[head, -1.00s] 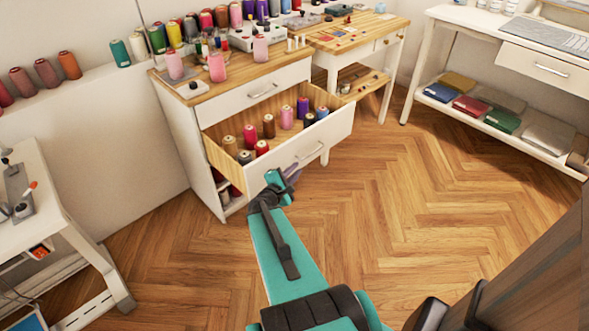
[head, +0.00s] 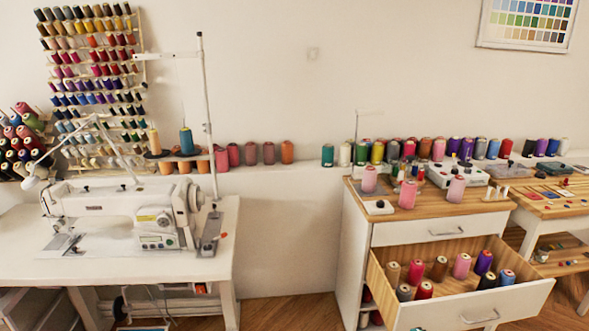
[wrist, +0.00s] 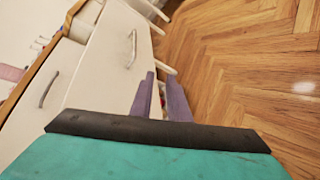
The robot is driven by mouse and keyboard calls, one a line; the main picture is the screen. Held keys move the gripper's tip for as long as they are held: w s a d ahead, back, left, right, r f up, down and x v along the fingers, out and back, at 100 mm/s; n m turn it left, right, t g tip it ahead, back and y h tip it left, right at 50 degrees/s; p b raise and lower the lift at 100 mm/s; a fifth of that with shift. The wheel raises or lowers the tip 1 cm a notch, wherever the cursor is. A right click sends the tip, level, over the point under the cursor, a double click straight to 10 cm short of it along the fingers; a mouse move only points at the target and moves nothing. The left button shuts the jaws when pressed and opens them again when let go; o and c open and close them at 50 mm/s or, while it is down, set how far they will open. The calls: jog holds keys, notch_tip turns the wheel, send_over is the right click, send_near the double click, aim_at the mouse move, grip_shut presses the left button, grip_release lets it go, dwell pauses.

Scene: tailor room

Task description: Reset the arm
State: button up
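My gripper (wrist: 160,78) shows only in the wrist view, as two purple fingers ahead of my teal arm link. The fingers are a little apart, with nothing seen between them. They point past the white drawer front, toward the wooden floor. In the head view neither my arm nor my gripper is in sight. The white drawer cabinet (head: 353,262) stands right of centre in the head view. Its open drawer (head: 470,308) holds several thread spools, among them a red spool (head: 424,291) and a pink spool (head: 461,266).
A sewing machine (head: 120,212) stands on a white table (head: 90,262) at the left. A thread rack (head: 95,85) hangs behind it. Several spools line the wall ledge (head: 305,166). A wooden-topped table (head: 548,208) is at the right. The wooden floor (wrist: 235,75) beside the drawer is clear.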

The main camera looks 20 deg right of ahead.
jog(key=s+a+f+m+g+y+p, duration=0.1)
jog(key=s+a+f+m+g+y, duration=0.3)
jog(key=a, duration=0.7)
jog(key=s+a+f+t+y+p, duration=0.1)
jog(key=s+a+f+y+p, duration=0.15)
jog(key=a+f, duration=0.55)
jog(key=s+a+f+m+g+y+p, duration=0.1)
jog(key=s+a+f+g+y, duration=0.2)
jog(key=a, duration=1)
jog(key=s+a+f+m+g+y+p, duration=0.1)
jog(key=s+a+y, duration=0.3)
jog(key=a, duration=0.9)
jog(key=shift+s+m, duration=0.3)
jog(key=shift+s, duration=0.6)
